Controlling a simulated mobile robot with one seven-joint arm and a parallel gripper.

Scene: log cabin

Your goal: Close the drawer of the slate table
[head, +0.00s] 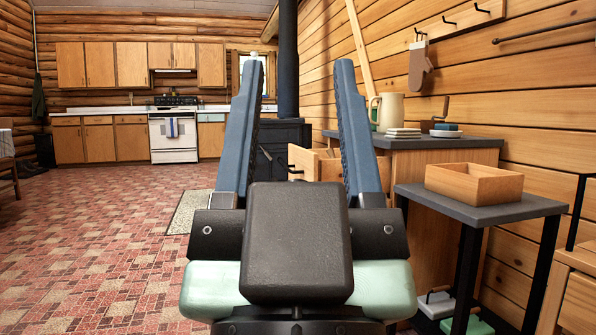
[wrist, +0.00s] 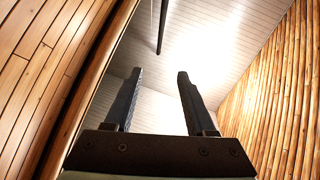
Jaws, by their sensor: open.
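The slate table (head: 460,143) has a dark grey top and a wooden body, and stands against the log wall at right in the head view. My right finger hides part of the drawer and table. My gripper (head: 298,65) is open and empty, raised in front of the camera with its fingers apart. It looks nearer to me than the drawer and is not touching it. In the wrist view my gripper (wrist: 160,72) points towards the ceiling; the drawer is not seen there.
A cream pitcher (head: 388,110) and small stacked items stand on the slate table. A nearer dark side table (head: 490,206) with black legs holds an open wooden box (head: 474,184). A black stove (head: 280,140) stands behind the drawer.

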